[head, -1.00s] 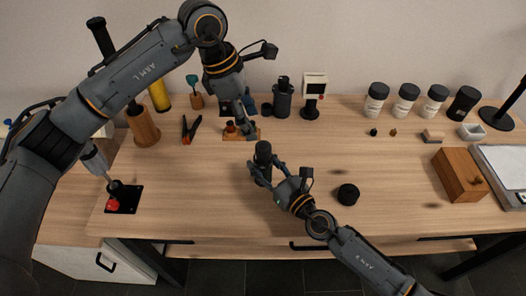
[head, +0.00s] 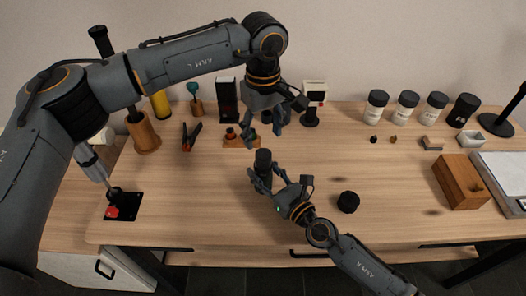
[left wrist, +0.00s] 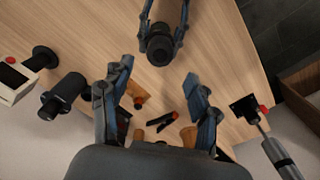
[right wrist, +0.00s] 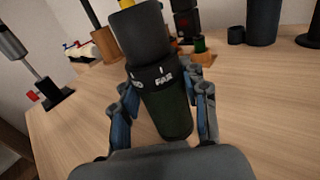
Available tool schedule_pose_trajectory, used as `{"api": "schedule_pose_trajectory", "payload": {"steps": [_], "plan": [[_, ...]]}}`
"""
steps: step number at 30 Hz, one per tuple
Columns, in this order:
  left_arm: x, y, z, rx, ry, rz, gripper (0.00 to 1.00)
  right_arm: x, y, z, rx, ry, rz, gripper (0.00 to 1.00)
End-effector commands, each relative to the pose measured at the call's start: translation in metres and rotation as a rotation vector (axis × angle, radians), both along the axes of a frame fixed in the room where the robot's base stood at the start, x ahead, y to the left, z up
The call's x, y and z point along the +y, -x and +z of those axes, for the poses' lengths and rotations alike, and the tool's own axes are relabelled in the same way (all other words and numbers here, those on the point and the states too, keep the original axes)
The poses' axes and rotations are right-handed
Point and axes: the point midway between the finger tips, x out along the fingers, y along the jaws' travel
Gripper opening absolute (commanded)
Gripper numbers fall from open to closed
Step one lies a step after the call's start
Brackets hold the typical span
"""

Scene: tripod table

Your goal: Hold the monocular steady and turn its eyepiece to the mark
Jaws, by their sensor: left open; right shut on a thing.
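The dark monocular (head: 263,161) stands upright over the middle of the table. My right gripper (head: 264,182) is shut around its lower body. In the right wrist view, the monocular (right wrist: 168,113) has a dark green body, a black ring with white lettering reading "FAR" and white ticks, and a wide black eyepiece (right wrist: 140,35) on top. My left gripper (head: 263,130) is open and empty above and slightly behind the monocular, fingers pointing down. In the left wrist view the eyepiece end (left wrist: 159,48) lies beyond the open left fingertips, apart from them.
A black round cap (head: 348,202) lies right of the monocular. A wooden holder (head: 238,141), pliers (head: 191,136) and a black box (head: 228,100) stand behind left. Several jars (head: 407,104) and a wooden box (head: 460,180) are at the right. The front table middle is clear.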

Motion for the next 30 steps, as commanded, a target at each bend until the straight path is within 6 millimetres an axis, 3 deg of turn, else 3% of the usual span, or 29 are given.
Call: {"api": "schedule_pose_trajectory", "payload": {"steps": [3, 10, 15, 23, 30], "plan": [[0.000, 0.001, -0.026, 0.004, 0.000, 0.001, 0.61, 0.000, 0.000, 0.000, 0.001, 0.000, 0.000, 0.02], [0.000, 0.000, -0.060, 0.001, 0.001, 0.002, 0.61, 0.000, 0.000, 0.000, 0.001, 0.000, 0.000, 0.02], [0.000, 0.000, -0.071, -0.001, 0.001, 0.001, 0.61, 0.000, 0.000, 0.000, 0.001, 0.000, 0.000, 0.02], [0.000, 0.000, -0.072, -0.001, 0.002, 0.001, 0.61, 0.000, 0.000, 0.000, 0.001, 0.000, 0.000, 0.02], [0.000, 0.000, -0.072, -0.001, 0.001, 0.001, 0.16, 0.000, 0.000, 0.000, 0.001, 0.000, 0.000, 0.02]]}}
